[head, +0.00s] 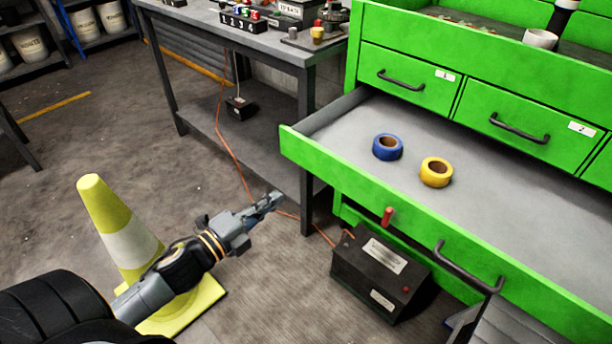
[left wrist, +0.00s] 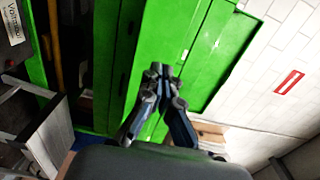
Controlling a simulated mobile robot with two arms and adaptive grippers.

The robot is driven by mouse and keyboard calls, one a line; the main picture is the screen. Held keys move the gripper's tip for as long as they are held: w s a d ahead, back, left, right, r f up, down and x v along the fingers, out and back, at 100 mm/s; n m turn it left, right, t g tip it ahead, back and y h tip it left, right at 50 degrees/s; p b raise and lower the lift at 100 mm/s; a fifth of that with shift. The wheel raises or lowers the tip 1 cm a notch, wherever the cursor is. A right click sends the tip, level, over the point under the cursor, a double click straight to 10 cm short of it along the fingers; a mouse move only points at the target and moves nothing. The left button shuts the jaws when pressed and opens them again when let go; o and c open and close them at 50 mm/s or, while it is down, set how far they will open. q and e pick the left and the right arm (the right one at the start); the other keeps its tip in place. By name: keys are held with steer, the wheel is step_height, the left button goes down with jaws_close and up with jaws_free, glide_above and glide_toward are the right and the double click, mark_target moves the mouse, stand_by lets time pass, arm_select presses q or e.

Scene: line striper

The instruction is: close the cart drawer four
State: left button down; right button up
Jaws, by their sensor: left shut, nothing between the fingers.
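A green cart (head: 352,60) stands at the right in the head view. Its wide lower drawer (head: 330,165) is pulled out, with a dark handle (head: 467,268) on its green front. No number shows on this drawer. A blue tape roll (head: 388,147) and a yellow tape roll (head: 436,172) lie inside it. My left gripper (head: 276,198) is shut and empty, left of the drawer front and apart from it. In the left wrist view the left gripper (left wrist: 162,72) shows in front of green panels. My right gripper is not in view.
A black battery box (head: 381,275) sits on the floor under the open drawer. A yellow and white cone (head: 131,246) stands behind my left arm. A grey workbench (head: 275,42) is behind, with an orange cable running down. Drawers one (head: 411,77) and two (head: 532,126) are shut.

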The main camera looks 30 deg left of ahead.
mark_target(320, 166)
arm_select(q)
steer(key=x, duration=1.2)
steer(key=shift+w+d+f, duration=0.1)
steer(key=shift+w, duration=0.15)
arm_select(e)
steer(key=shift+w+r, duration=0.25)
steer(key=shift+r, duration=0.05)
